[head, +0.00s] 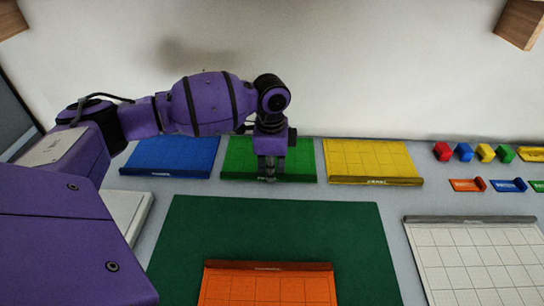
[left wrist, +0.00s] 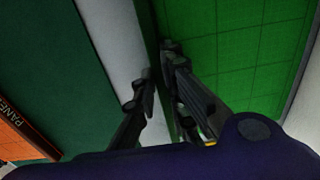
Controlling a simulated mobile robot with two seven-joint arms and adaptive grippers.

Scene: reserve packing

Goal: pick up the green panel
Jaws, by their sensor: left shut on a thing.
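The green panel (head: 301,162) lies flat at the back of the table, between a blue and a yellow panel, with a grid on its face and a raised lip along its front edge. My left gripper (head: 269,178) points down at the middle of that front lip and hides part of it. In the left wrist view the green panel (left wrist: 241,42) fills the right side. There the left gripper (left wrist: 163,72) has one finger on each side of the panel's edge, shut on it. My right gripper is in neither view.
The blue panel (head: 170,156) is left and the yellow panel (head: 373,160) right of the green one. A dark green mat (head: 190,240) lies in front with an orange panel (head: 268,288) on it. A white gridded panel (head: 475,258) and small coloured pieces (head: 463,151) are at the right.

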